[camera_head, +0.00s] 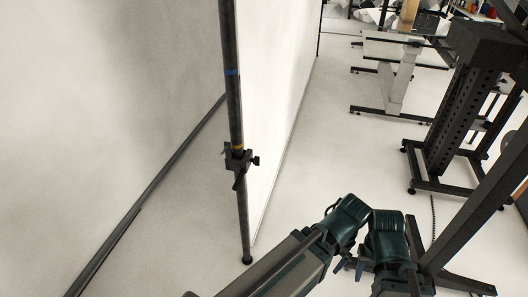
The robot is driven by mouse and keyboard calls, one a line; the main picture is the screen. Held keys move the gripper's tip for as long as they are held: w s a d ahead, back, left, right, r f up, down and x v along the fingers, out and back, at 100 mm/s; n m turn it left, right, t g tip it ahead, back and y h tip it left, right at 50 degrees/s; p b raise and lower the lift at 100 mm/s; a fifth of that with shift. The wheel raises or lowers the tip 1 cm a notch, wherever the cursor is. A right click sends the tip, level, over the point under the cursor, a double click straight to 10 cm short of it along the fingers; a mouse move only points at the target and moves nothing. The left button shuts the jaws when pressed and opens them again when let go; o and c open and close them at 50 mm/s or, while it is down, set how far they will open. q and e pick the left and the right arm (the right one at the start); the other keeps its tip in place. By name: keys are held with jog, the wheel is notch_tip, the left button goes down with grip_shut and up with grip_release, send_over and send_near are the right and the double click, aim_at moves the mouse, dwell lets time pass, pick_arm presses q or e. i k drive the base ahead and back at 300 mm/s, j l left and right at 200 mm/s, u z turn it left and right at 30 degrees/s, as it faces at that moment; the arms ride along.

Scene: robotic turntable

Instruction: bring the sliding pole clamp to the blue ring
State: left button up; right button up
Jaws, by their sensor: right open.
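A dark vertical pole (234,110) stands left of the middle in the head view. The black sliding clamp (238,160) sits around the pole, low down, with knobs sticking out at its side. The blue ring (231,72) is a narrow band on the pole, well above the clamp. My right gripper (350,266) is at the lower middle, to the right of the pole's foot and apart from the clamp. It is small and partly hidden by my arm; it is open and holds nothing visible. My left gripper is out of view.
A yellow band (237,148) shows on the pole just above the clamp. Pale backdrop panels (280,80) stand behind the pole. Dark metal stands (455,120) crowd the right side. The pale floor (310,165) between pole and stands is clear.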

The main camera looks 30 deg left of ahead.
aim_at(242, 167)
jog(key=u, duration=1.25)
